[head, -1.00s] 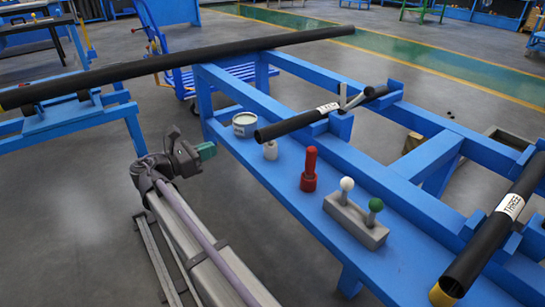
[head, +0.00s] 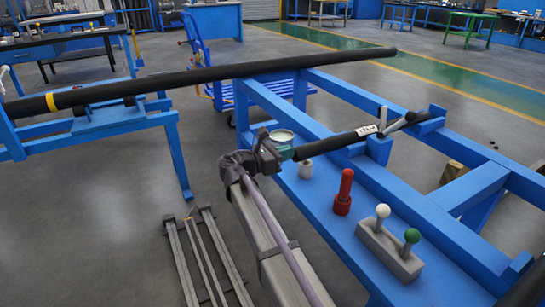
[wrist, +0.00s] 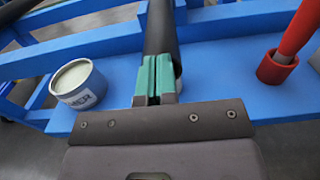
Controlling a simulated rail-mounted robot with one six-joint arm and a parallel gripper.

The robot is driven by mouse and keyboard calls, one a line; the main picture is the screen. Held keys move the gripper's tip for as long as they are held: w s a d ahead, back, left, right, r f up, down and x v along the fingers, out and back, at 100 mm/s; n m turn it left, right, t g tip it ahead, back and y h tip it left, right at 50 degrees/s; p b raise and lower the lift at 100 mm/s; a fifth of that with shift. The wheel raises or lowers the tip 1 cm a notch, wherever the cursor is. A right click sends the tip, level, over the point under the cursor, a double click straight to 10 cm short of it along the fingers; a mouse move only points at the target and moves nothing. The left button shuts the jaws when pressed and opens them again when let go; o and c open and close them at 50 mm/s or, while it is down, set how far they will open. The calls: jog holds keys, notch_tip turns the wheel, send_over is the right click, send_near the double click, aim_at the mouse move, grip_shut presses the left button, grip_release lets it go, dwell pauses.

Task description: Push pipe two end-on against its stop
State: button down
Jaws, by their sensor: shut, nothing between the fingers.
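Pipe two is a black tube (head: 330,145) with a white label, its lettering hard to read. It lies across the blue frame, pointing away to the right, and also shows in the wrist view (wrist: 161,28). Its far part passes grey metal pieces; beyond them a blue upright block (head: 437,112) stands at the far rail, perhaps the stop. My gripper (head: 287,152) is at the pipe's near end. In the wrist view my green fingertips (wrist: 156,62) are shut and in line with the pipe. They hide its end face, so I cannot tell if they touch.
A red tool (head: 344,190) and a grey box with white and green knobs (head: 390,248) stand right. A long black pipe (head: 210,78) lies behind.

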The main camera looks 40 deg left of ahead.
aim_at(311, 144)
jog(key=shift+w+d, duration=0.1)
jog(key=shift+w, duration=0.1)
jog(key=shift+w, duration=0.1)
jog(key=x, duration=0.8)
jog(key=shift+d, duration=0.1)
jog(key=v, duration=1.4)
